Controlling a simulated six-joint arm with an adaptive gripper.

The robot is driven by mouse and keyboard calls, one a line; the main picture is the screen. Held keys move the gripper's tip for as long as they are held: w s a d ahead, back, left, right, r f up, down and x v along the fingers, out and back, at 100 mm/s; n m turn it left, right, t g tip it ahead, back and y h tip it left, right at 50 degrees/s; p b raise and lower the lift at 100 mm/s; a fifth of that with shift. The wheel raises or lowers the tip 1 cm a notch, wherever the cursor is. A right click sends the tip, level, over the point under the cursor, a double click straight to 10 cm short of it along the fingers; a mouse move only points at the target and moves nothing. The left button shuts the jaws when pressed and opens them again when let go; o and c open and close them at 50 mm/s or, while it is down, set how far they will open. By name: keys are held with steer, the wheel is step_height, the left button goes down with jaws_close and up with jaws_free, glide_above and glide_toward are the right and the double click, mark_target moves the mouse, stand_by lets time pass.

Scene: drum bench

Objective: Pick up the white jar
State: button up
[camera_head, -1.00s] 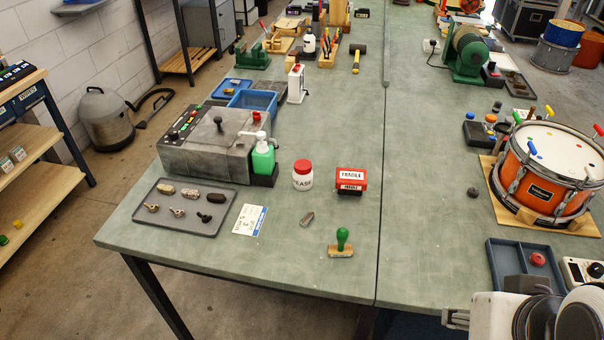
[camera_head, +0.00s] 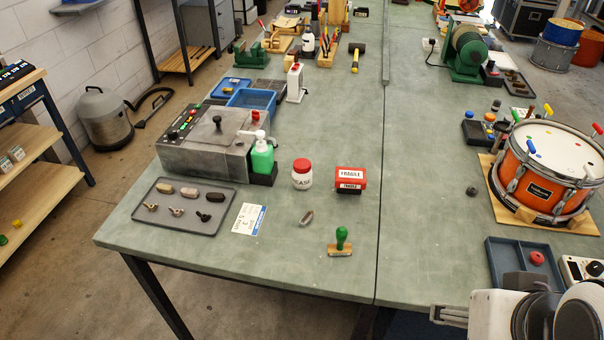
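The white jar (camera_head: 302,181) has a red lid and lettering on its side. It stands upright on the green bench, between the green pump bottle (camera_head: 263,158) and the red "FRAGILE" box (camera_head: 350,180). My gripper (camera_head: 447,315) shows only in part at the bottom right, at the end of my white and black arm. It is far from the jar, to its lower right. I cannot see whether its fingers are open or shut.
A grey tray (camera_head: 220,222) of small parts lies left of the jar. A green-handled stamp (camera_head: 341,243) and a small grey-brown piece (camera_head: 307,218) lie in front. A dark round object (camera_head: 471,190) sits near the orange drum (camera_head: 540,175). The bench's middle right is mostly clear.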

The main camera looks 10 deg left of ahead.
steer(key=w+a+n+t+y, duration=0.1)
steer(key=w+a, duration=0.2)
steer(key=w, duration=0.6)
steer(key=w+a+t, duration=0.1)
steer(key=w+a, duration=0.2)
steer(key=w, duration=0.6)
steer(key=n+t+y, duration=0.2)
steer(key=t+y, duration=0.1)
steer(key=t, duration=0.1)
glide_above(303, 168)
steer(key=s+d, duration=0.8)
steer(key=d, duration=0.3)
step_height(303, 168, down, 9)
steer(key=shift+n+t+y, duration=0.8)
steer(key=shift+t+y, duration=0.1)
steer(key=w+a+f, duration=0.1)
steer(key=a+f, duration=0.2)
steer(key=w+a+f, duration=0.1)
steer(key=a+f, duration=0.2)
steer(key=w+a+f, duration=0.1)
steer(key=a+f, duration=0.1)
steer(key=a, duration=0.1)
steer(key=shift+f, duration=0.4)
steer(key=shift+x, duration=1.3)
